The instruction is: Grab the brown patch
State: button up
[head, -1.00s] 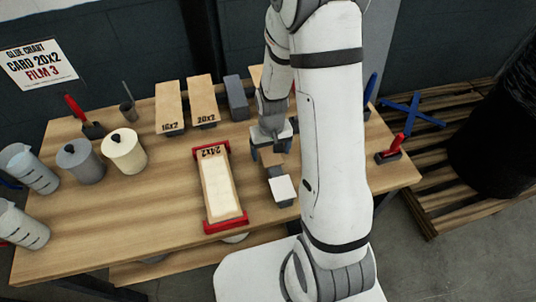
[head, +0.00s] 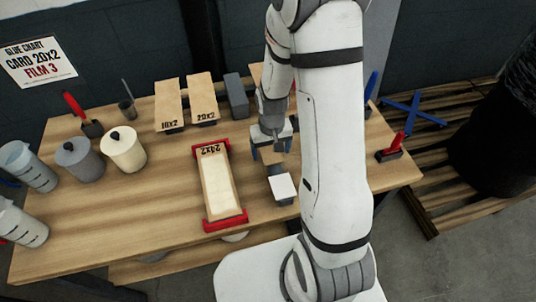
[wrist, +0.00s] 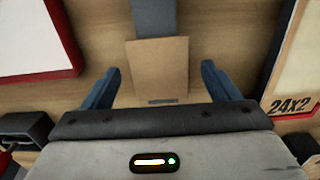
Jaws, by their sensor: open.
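The brown patch (wrist: 158,72) is a flat, roughly square tan piece. In the wrist view it lies between the two blue fingers of my gripper (wrist: 160,69), with a visible gap on each side. My gripper is open and holds nothing. In the head view the gripper (head: 271,148) is over the table beside the 24X2 board, with a bit of the brown patch (head: 270,158) showing between its fingers. The patch's near edge is partly hidden by the gripper body in the wrist view.
A 24X2 board in a red-ended holder (head: 226,222) lies left of the gripper. A white square piece (head: 282,187) sits just in front. Boards marked 16X2 (head: 168,100) and 20X2 (head: 201,95) stand behind. Cans and jugs crowd the left; my arm hides part of the table's right.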

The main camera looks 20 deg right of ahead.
jog(key=shift+c, duration=0.3)
jog(key=c, duration=1)
jog(key=shift+r, duration=0.1)
